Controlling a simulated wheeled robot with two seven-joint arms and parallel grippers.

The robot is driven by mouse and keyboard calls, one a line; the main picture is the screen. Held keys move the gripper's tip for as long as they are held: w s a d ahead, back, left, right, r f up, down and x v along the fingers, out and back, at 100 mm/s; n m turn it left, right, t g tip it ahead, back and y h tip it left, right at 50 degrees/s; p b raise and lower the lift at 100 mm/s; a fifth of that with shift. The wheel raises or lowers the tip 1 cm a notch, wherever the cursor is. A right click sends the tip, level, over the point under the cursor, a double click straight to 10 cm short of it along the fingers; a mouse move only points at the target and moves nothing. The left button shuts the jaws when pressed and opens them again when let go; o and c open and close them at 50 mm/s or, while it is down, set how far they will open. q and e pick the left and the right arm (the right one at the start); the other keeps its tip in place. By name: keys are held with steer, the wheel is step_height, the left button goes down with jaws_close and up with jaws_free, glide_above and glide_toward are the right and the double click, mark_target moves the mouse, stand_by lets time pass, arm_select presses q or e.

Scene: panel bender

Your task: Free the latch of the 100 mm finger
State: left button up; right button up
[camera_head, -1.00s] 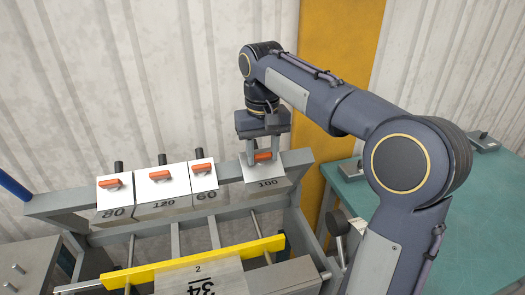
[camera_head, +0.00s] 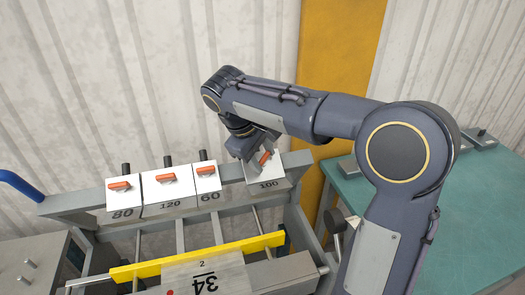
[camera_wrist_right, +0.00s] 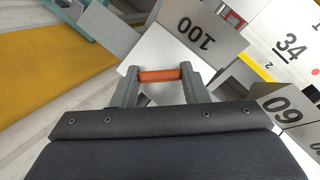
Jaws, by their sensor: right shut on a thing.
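The 100 mm finger (camera_head: 268,184) is a block with a white face marked 100, at the right end of the grey beam; its marking also shows in the wrist view (camera_wrist_right: 194,34). Its orange latch handle (camera_head: 265,158) stands at a slant, unlike the level handles on the other fingers. My right gripper (camera_head: 258,152) is at this handle, partly hidden by its own wrist in the head view. In the wrist view its two grey fingers stand at the ends of the orange handle (camera_wrist_right: 159,75), shut on it. My left gripper is not in view.
The 60 finger (camera_head: 207,180) sits left of the 100 with a gap; the 120 (camera_head: 170,195) and 80 (camera_head: 122,208) follow. A yellow bar (camera_head: 200,258) crosses in front. A green table (camera_head: 470,215) stands at the right, with a wall behind.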

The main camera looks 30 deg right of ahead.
steer(key=n+t+h, duration=0.1)
steer(key=n+h, duration=0.1)
steer(key=n, duration=0.2)
steer(key=shift+s+a, duration=0.1)
steer(key=shift+a, duration=0.05)
steer(key=shift+s+f+n+t+h, duration=0.1)
steer(key=shift+n+t+h, duration=0.2)
steer(key=shift+n+t, duration=0.6)
steer(key=shift+f+n+t+h, duration=0.1)
steer(key=shift+n+t+h, duration=0.25)
steer(key=shift+n, duration=1.05)
steer(key=o, duration=1)
steer(key=b+v, duration=0.1)
steer(key=v, duration=0.7)
steer(key=shift+b, duration=0.35)
